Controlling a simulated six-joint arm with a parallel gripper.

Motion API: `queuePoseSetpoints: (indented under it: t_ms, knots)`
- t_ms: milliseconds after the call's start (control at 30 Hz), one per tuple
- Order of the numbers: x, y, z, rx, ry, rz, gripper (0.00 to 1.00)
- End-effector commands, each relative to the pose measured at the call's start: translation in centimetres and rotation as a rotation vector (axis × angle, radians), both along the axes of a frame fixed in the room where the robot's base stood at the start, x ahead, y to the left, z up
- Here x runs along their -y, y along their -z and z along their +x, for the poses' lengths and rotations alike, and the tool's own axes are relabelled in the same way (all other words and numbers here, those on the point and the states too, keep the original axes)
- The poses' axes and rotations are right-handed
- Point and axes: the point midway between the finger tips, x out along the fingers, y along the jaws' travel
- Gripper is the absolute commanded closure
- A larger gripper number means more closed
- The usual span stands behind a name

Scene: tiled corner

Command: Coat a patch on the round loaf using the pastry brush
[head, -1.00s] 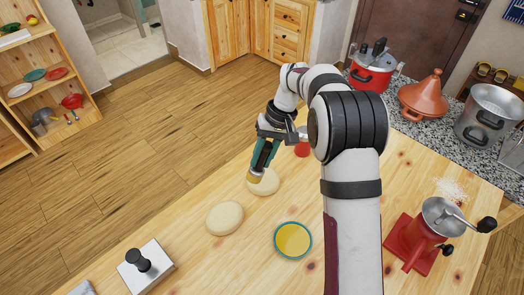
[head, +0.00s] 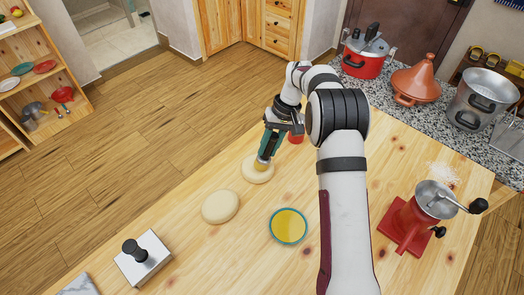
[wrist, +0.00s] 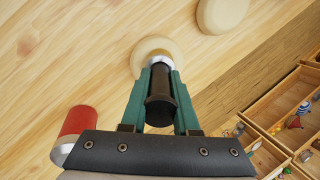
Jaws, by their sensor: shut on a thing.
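My gripper (head: 271,146) is shut on the pastry brush, whose dark handle (wrist: 162,103) lies between the teal fingers in the wrist view. The brush points down, and its yellowish tip (head: 261,164) is at the top of a pale round loaf (head: 257,173), apparently touching it. This loaf also shows beyond the brush in the wrist view (wrist: 148,46). The brush hides part of its top; I cannot tell whether it has a coated patch. A second pale loaf (head: 220,206), slightly oval, lies nearby. A teal-rimmed bowl (head: 289,226) holds yellow liquid.
A red can (wrist: 78,122) stands close beside my gripper. A red grinder (head: 409,224) is at the right of the wooden table. A white block with a black knob (head: 143,259) and a grey cloth (head: 77,285) are at the front left. Pots stand on the counter behind.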

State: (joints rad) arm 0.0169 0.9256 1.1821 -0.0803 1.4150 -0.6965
Motion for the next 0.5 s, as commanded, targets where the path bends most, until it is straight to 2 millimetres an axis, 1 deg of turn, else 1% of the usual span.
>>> queuePoseSetpoints:
  t_ms: [267, 500]
  knots:
    - [1.9, 0.3, 1.7, -0.001, 0.001, -0.001, 1.00]
    - [0.2, 0.0, 0.1, -0.003, -0.002, 0.000, 1.00]
